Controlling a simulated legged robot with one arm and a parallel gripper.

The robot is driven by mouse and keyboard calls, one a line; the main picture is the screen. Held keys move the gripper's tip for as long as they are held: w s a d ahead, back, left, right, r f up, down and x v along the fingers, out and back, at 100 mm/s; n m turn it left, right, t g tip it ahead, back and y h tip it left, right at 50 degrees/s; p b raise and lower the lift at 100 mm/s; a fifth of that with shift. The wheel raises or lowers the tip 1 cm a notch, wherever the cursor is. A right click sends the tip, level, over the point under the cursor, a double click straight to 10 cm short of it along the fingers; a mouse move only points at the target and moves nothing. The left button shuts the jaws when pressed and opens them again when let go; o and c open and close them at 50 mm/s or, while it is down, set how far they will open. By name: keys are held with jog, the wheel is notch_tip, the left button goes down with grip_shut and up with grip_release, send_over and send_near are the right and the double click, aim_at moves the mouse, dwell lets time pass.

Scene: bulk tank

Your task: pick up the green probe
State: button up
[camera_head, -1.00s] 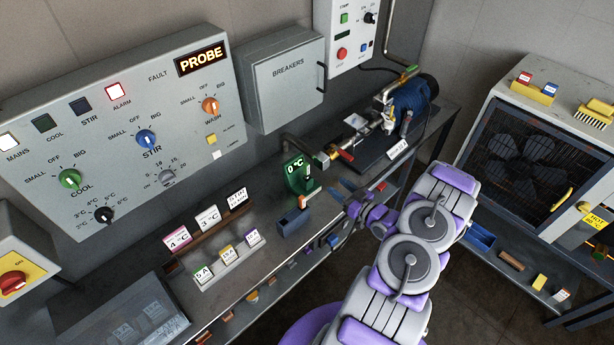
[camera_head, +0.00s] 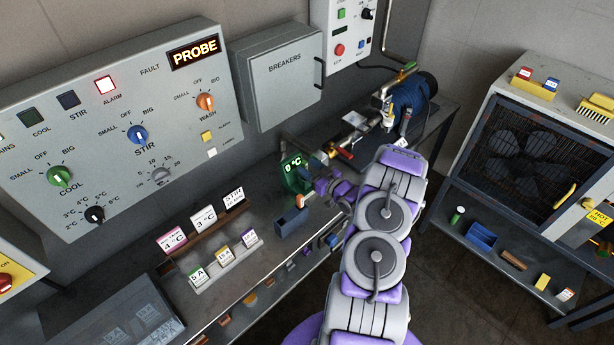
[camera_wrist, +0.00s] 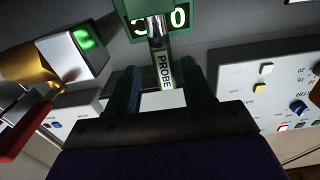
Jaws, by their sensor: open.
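The green probe (camera_wrist: 164,72) shows in the wrist view with a label reading PROBE and a shiny metal part above it. It stands in front of a green display unit (camera_wrist: 180,16) with lit digits. My gripper (camera_wrist: 166,84) is open, with one dark finger on each side of the probe; I cannot tell whether either touches it. In the head view the green display unit (camera_head: 294,172) reads 0 °C on the bench. My gripper (camera_head: 316,180) is just to its right, and the probe cannot be made out there.
A dark blue-grey holder (camera_head: 291,221) stands on the bench below the display. Pipework and a blue motor (camera_head: 408,103) lie to the back right. A brass and red-handled fitting (camera_wrist: 28,75) is close on the left in the wrist view. The control panel (camera_head: 115,120) is on the wall.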

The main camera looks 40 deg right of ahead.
jog(key=shift+w+a+r, duration=0.1)
jog(key=shift+w+a, duration=0.15)
jog(key=shift+w, duration=0.25)
jog(key=shift+w+a+r, duration=0.1)
jog(key=shift+w+a, duration=0.1)
jog(key=shift+w, duration=0.3)
jog(key=shift+d+f, duration=0.2)
jog(key=shift+d, duration=0.4)
jog(key=shift+c, duration=2.1)
jog(key=shift+a+r, duration=0.2)
jog(key=shift+a, duration=0.6)
grip_shut()
jog(key=shift+d, duration=0.5)
notch_tip(320, 180, up, 10)
jog(key=shift+a+f+p, duration=0.1)
jog(key=shift+p, duration=1)
